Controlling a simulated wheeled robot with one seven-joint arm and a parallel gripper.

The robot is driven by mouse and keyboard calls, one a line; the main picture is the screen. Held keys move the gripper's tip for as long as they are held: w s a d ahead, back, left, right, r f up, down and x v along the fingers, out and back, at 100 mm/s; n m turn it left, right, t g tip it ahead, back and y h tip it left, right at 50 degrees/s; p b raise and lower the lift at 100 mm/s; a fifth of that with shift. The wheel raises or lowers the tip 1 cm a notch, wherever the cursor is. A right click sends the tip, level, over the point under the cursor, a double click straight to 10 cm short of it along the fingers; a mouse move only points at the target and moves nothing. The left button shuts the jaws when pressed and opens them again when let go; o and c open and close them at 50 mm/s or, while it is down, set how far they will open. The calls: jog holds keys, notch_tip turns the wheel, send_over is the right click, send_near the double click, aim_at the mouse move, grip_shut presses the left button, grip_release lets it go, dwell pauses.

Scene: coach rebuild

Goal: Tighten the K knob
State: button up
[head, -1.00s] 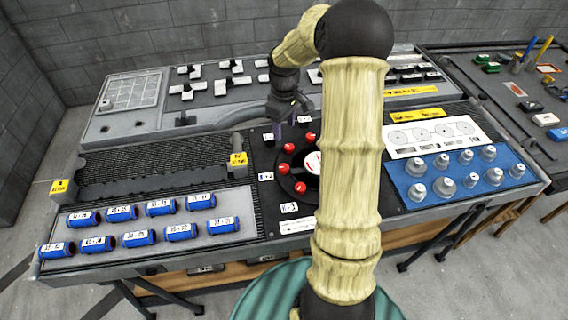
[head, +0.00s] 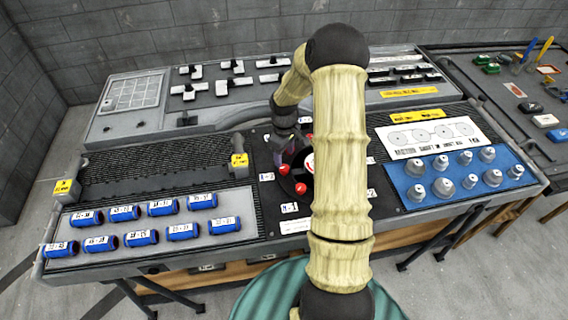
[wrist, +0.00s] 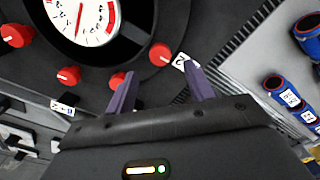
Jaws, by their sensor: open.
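Red knobs ring a black round panel with a white gauge dial (wrist: 82,18) at its centre. In the wrist view they show at the far left (wrist: 15,36), below the dial (wrist: 68,75), partly behind the left finger (wrist: 116,80) and to the right (wrist: 160,53). I cannot read which one is marked K; a small white label (wrist: 181,61) is partly hidden by the right finger. My gripper (wrist: 160,69) is open and empty, its purple fingers apart, with the right-hand red knob just beyond the gap. In the head view my gripper (head: 284,154) is over the panel's left side.
Blue labelled cylinders (head: 141,238) lie on a grey tray at the left. Grey cone-shaped parts (head: 443,188) stand on a blue board (head: 405,198) at the right. My arm hides much of the dial panel in the head view.

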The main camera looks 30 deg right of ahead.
aim_at(284, 167)
notch_tip(284, 167, down, 6)
jog(key=shift+d+r+p, duration=0.15)
jog(key=shift+p, duration=0.2)
jog(key=shift+a, duration=0.2)
jog(key=shift+s, duration=0.1)
jog(key=c, duration=1)
jog(key=shift+o, duration=0.2)
